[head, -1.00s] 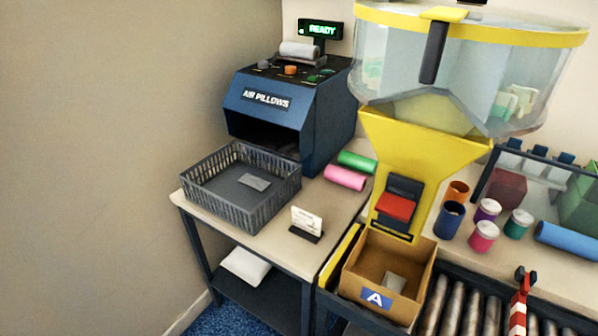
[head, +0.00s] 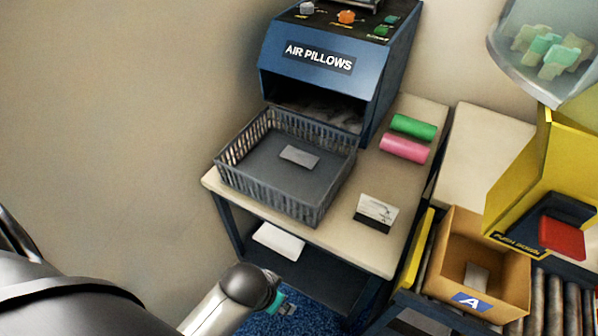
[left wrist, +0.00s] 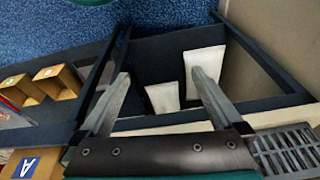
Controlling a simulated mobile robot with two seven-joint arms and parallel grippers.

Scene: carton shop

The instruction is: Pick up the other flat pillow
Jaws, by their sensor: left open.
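A small flat grey pillow-like piece (head: 299,156) lies in the grey mesh basket (head: 327,199) on the table. A similar flat grey piece (head: 476,277) lies in the open carton marked A (head: 515,290). My right gripper is out of view.
The blue AIR PILLOWS machine (head: 318,60) stands behind the basket. Green (head: 413,126) and pink (head: 405,148) rolls and a small card stand (head: 376,213) are on the table. A yellow hopper (head: 545,180) rises behind the carton. A wall bounds the left side.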

